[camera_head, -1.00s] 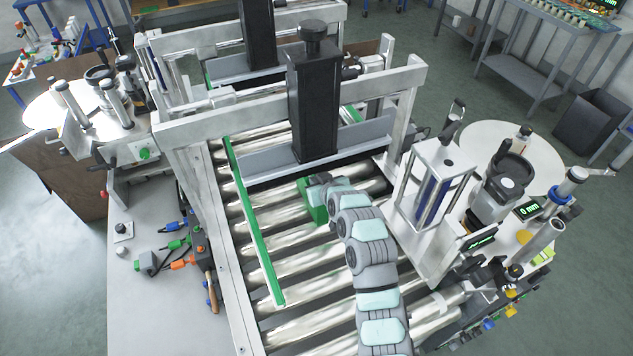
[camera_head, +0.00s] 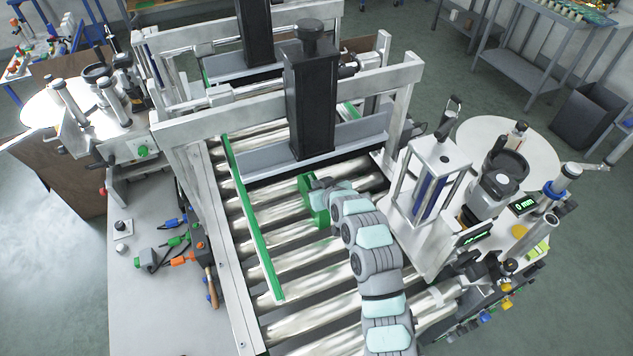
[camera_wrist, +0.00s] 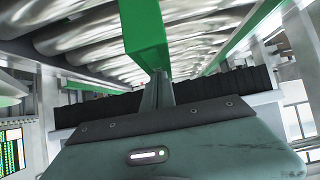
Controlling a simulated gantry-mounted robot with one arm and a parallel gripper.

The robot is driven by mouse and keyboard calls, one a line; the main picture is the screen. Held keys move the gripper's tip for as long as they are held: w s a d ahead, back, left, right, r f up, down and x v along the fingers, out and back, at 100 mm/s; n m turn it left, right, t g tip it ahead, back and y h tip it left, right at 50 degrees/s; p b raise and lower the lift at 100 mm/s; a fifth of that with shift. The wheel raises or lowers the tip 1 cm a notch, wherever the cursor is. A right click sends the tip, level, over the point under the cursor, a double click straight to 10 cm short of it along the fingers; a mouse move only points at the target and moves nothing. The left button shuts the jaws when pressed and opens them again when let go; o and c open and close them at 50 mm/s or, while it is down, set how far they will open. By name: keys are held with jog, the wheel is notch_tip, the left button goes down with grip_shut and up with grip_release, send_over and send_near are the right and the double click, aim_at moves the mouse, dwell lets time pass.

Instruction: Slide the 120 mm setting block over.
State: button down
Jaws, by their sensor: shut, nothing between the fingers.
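The green setting block (camera_head: 314,203) stands on the rollers (camera_head: 285,238) in the head view, below the black column. It also fills the top middle of the wrist view (camera_wrist: 145,30). My gripper (camera_head: 322,186) is at the block's right side in the head view. In the wrist view its fingers (camera_wrist: 157,78) are together, with their tips at the block's near end and nothing between them. The tips look to be against the block, but I cannot tell for sure that they touch. Any marking on the block is not readable.
A long green guide rail (camera_head: 253,220) runs along the rollers left of the block, with bare rollers between. A grey crossbar (camera_head: 265,153) and black column (camera_head: 311,100) stand just behind. The labeller unit (camera_head: 425,200) stands right of my arm.

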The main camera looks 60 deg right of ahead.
jog(key=shift+s+a+r, duration=0.1)
jog(key=shift+s, duration=0.2)
jog(key=s+a, duration=0.7)
jog(key=s, duration=0.1)
jog(key=shift+s+a+r+b, duration=0.2)
jog(key=shift+r+b, duration=0.1)
jog(key=shift+b, duration=0.05)
